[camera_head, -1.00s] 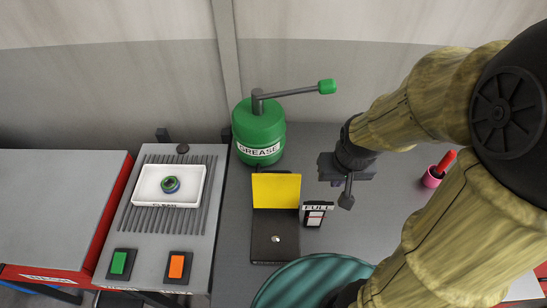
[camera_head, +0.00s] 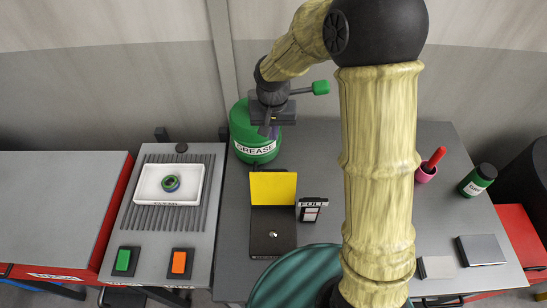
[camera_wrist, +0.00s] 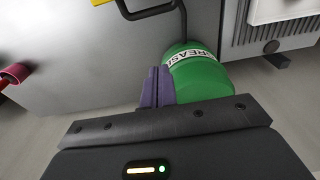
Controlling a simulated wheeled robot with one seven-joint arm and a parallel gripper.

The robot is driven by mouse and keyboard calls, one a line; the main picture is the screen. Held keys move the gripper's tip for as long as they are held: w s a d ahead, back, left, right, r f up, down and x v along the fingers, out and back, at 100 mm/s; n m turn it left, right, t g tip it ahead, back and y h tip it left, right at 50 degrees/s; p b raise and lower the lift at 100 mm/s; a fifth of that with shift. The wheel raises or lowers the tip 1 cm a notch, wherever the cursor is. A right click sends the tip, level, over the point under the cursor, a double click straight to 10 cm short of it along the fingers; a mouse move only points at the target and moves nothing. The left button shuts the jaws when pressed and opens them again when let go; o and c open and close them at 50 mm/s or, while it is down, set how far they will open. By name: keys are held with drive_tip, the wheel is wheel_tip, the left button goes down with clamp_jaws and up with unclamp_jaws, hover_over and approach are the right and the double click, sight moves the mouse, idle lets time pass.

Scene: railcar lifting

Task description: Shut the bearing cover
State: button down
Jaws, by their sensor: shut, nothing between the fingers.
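The cover looks to be the yellow flap (camera_head: 273,188), standing up along the back edge of a flat dark base (camera_head: 260,240). In the wrist view my shut fingers (camera_wrist: 157,87) are beside the grease drum (camera_wrist: 198,80). A bit of yellow shows at the top edge there, cut off.
A small FULL stand (camera_head: 312,209) is just right of the dark base. A teal round drum (camera_head: 290,280) is in front. A white tray (camera_head: 150,197) with a green-blue ring (camera_head: 171,183) is left. My arm hides part of the table. The table right of my arm is partly free.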

sight(273, 184)
drive_tip(key=s+f+p, duration=0.3)
drive_tip(key=f+p, duration=0.1)
drive_tip(key=f, duration=0.5)
drive_tip(key=shift+p, duration=0.4)
drive_tip(key=shift+w+d, duration=0.1)
idle(0.5)
drive_tip(key=shift+b, duration=0.3)
